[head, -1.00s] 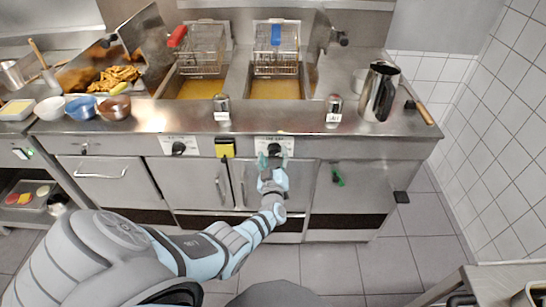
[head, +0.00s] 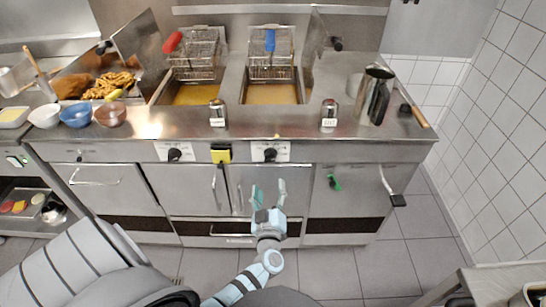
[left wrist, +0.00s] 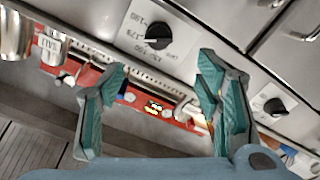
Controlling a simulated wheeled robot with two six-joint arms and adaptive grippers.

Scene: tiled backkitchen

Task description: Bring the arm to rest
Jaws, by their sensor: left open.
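My left gripper (head: 268,188) is in front of the right fryer's cabinet doors (head: 262,192), below the control panel. Its two teal fingers are spread, with nothing between them. In the left wrist view the open fingers (left wrist: 160,75) also show empty. A black dial knob (head: 270,154) on a white plate sits above the gripper, apart from it. A black knob (left wrist: 157,37) on a marked plate shows past the fingers in the left wrist view. My right gripper is not in view.
The steel counter (head: 270,124) carries two fryer baskets (head: 271,62), shakers (head: 329,112), bowls (head: 76,114) and a tall steel jug (head: 373,94). A door handle (head: 392,190) sticks out at the right. A table (head: 450,285) stands at lower right. The tiled floor (head: 330,268) is mostly clear.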

